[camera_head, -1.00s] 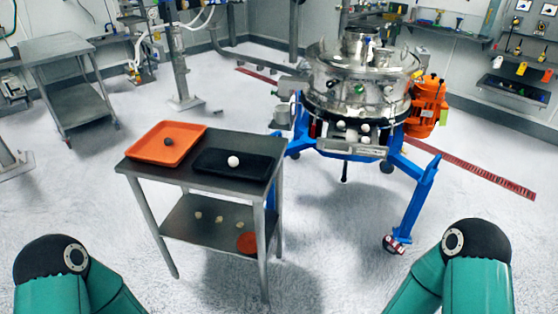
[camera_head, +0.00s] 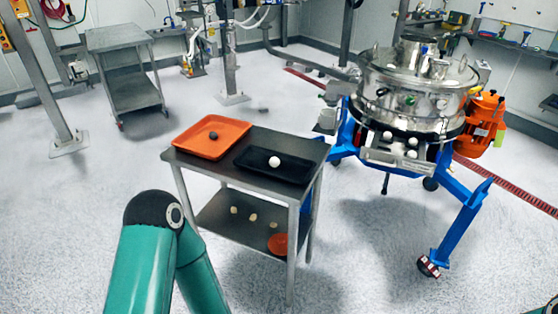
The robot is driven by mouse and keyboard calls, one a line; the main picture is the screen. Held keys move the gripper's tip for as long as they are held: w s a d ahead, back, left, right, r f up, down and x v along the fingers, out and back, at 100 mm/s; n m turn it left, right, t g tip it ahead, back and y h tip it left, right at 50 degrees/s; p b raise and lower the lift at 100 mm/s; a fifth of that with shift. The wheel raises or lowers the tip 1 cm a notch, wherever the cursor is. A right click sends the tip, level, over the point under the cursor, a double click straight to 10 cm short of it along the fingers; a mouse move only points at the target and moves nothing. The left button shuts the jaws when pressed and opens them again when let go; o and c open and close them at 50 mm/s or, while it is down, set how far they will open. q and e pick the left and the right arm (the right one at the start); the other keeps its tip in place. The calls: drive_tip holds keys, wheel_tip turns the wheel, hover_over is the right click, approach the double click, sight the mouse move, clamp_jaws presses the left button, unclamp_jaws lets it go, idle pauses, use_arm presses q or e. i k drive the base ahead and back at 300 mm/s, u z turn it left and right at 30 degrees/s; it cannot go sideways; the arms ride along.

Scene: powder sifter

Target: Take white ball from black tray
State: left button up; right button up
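The white ball (camera_head: 274,162) sits in the black tray (camera_head: 295,177) on top of a small grey metal table (camera_head: 225,165). An orange tray (camera_head: 238,129) with a dark ball (camera_head: 213,135) in it is to the left of the black tray on the same table top. My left arm shows at the bottom left, in front of the table, but its gripper is not in the picture. Only a sliver of my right arm shows at the bottom right corner. No gripper is near the ball.
The lower shelf (camera_head: 219,213) holds several small pale items and an orange round thing (camera_head: 278,244). The steel sifter (camera_head: 415,90) on a blue frame (camera_head: 455,225) stands right of the table. A grey cart (camera_head: 128,85) is at the back left. Floor before the table is open.

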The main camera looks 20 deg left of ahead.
sight(274, 162)
drive_tip(key=i, duration=0.95)
